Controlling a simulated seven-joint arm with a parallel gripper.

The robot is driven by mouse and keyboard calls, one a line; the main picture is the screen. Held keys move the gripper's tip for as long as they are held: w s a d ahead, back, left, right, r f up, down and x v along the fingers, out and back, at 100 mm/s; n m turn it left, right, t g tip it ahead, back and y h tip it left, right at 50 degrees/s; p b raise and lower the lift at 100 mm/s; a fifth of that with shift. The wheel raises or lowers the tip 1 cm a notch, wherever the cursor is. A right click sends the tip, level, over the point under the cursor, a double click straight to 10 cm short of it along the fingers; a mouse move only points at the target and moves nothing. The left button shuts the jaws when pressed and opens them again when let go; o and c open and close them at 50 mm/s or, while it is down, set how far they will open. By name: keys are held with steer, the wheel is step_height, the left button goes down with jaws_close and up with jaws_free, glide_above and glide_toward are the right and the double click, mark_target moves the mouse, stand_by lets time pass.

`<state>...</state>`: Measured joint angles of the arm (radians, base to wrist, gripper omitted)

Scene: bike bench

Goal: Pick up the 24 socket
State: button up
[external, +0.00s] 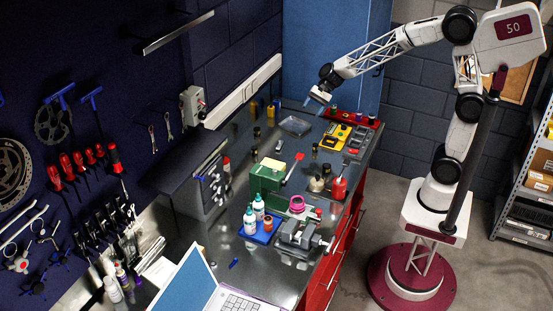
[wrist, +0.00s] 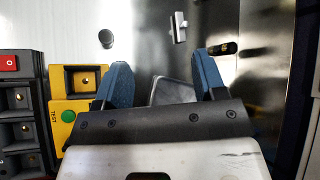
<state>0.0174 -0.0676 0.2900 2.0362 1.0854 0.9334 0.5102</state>
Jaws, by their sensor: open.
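My gripper (external: 318,107) is held above the far end of the metal bench. In the wrist view its two blue fingers (wrist: 162,82) are spread apart with nothing gripped between them. A dark socket-like cylinder with a yellowish marking (wrist: 224,48) lies just beyond the right fingertip. Another dark cylinder (wrist: 106,38) stands beyond the left fingertip. Several small dark cylinders are on the bench in the external view, one of them near the middle (external: 257,132). The markings are too small to tell which is the 24 socket.
A clear tray (external: 296,125) lies below my gripper and shows partly between the fingers. A yellow tester box (wrist: 75,90) and a dark switch panel (wrist: 20,110) stand to the left in the wrist view.

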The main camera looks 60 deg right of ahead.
steer(key=w+a+f+m+t+y, duration=0.15)
steer(key=w+f+m, duration=0.4)
steer(key=w, duration=0.65)
steer(key=m+t, duration=0.3)
steer(key=m, duration=0.2)
glide_toward(259, 128)
steer(key=shift+w+a+f+y, duration=0.45)
steer(key=shift+w+a+f, duration=0.5)
steer(key=shift+w+f, duration=0.1)
steer(key=shift+a, duration=0.1)
steer(key=shift+x, duration=1.2)
steer(key=shift+w+a, duration=0.1)
steer(key=shift+x, duration=2.5)
